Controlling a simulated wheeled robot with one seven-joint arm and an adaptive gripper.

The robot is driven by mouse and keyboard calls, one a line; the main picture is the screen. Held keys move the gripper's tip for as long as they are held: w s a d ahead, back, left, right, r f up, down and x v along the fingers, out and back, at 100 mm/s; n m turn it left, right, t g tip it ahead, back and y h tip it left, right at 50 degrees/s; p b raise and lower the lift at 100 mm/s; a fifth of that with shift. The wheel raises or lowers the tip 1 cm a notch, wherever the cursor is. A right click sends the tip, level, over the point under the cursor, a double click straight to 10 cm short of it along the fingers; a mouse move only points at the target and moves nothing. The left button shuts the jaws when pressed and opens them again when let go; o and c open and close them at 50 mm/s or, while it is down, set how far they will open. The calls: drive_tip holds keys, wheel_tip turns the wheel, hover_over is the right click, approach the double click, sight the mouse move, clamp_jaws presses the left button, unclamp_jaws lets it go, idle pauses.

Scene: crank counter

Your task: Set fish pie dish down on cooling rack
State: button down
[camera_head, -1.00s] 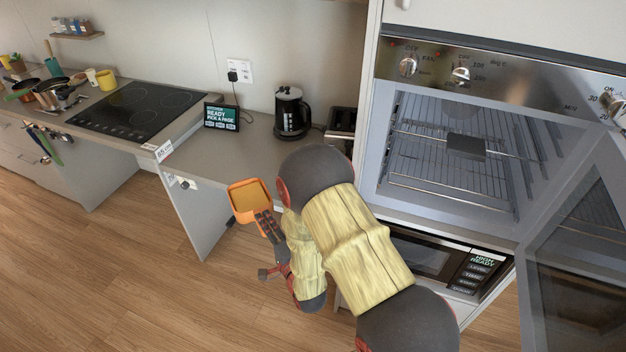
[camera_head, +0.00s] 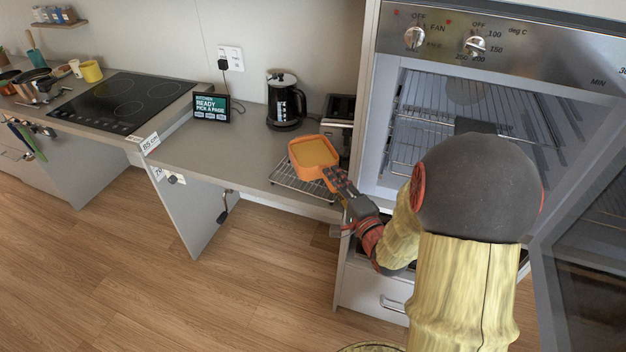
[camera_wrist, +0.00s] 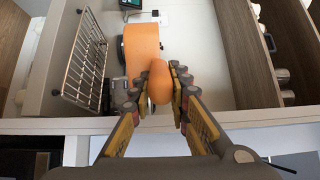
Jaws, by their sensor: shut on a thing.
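The fish pie dish (camera_head: 313,152) is orange with a yellowish filling and a stubby handle. My gripper (camera_head: 333,178) is shut on the dish's handle, which shows between the fingers in the wrist view (camera_wrist: 160,78). The wire cooling rack (camera_head: 291,180) lies on the counter near its front edge, below the dish in the head view. In the wrist view the rack (camera_wrist: 84,60) is at the left, with a gap between it and the dish (camera_wrist: 140,48). The dish is held above the rack and looks about level. It hides the rear part of the rack.
A black kettle (camera_head: 286,106) and a toaster (camera_head: 340,112) stand behind the dish. A small display (camera_head: 211,108) stands to the left, beyond bare counter (camera_head: 225,150).

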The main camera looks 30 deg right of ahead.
drive_tip(key=w+d+f+b, duration=0.1)
drive_tip(key=w, duration=0.1)
drive_tip(key=w+f+b, duration=0.1)
drive_tip(key=w, duration=0.2)
drive_tip(key=w+d+f+b, duration=0.1)
drive_tip(key=w, duration=0.1)
drive_tip(key=shift+w+d+f, duration=0.3)
drive_tip(key=shift+w+f, duration=0.1)
drive_tip(key=w+f, duration=0.1)
drive_tip(key=w+d+f+b, duration=0.1)
drive_tip(key=w+f, duration=0.1)
drive_tip(key=w+f+b, duration=0.1)
drive_tip(key=shift+w+d+f, duration=0.15)
drive_tip(key=shift+d+f, duration=0.1)
drive_tip(key=shift+f, duration=0.15)
drive_tip(key=f+b, duration=0.1)
drive_tip(key=f, duration=0.1)
drive_tip(key=f+b, duration=0.1)
drive_tip(key=f, duration=0.1)
drive_tip(key=shift+w+d+b, duration=0.1)
drive_tip(key=shift+w+b, duration=0.25)
drive_tip(key=c, duration=1.7)
unclamp_jaws()
drive_tip(key=shift+s+f, duration=0.1)
